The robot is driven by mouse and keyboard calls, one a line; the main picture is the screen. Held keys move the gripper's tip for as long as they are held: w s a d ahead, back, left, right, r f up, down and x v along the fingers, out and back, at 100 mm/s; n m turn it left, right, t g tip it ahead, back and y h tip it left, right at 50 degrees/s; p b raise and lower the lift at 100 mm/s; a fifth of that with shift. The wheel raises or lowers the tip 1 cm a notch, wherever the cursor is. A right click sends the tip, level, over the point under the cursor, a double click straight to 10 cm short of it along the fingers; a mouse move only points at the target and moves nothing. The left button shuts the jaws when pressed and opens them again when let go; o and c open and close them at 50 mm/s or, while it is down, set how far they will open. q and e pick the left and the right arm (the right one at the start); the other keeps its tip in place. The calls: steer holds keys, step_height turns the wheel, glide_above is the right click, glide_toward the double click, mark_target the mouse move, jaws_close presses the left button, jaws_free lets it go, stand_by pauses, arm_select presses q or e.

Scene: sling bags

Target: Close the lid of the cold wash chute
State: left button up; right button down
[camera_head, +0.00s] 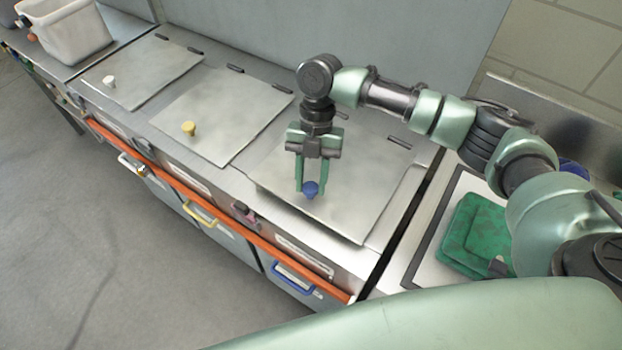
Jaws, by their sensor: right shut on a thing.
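The right-hand square metal lid (352,206) has a blue knob (311,190) near its front edge. I take it for the cold wash chute by the blue, though no readable label confirms this. The lid lies flat or nearly flat over its opening, with a thin dark line under its front edge; I cannot tell if it is fully down. My right gripper (311,186) points down from above, with its two green fingers shut on the blue knob from both sides. My left gripper is not in view.
Two more flat lids, with a yellow knob (188,128) and a cream knob (109,81), lie to the left. A white bin (65,32) stands far left. Folded green cloths (474,235) lie at right. An orange rail (222,213) runs along the front; the floor beyond is clear.

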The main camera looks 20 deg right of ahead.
stand_by(0.4)
steer(key=f, duration=0.2)
steer(key=f+t+h, duration=0.1)
steer(key=shift+s+a+f, duration=0.2)
steer(key=shift+s+a, duration=0.05)
steer(key=shift+a, duration=0.05)
steer(key=shift+s, duration=0.1)
steer(key=c, duration=1.3)
jaws_free()
steer(key=shift+c, duration=0.2)
steer(key=o, duration=0.3)
steer(key=shift+f, duration=0.1)
steer(key=shift+o, duration=0.2)
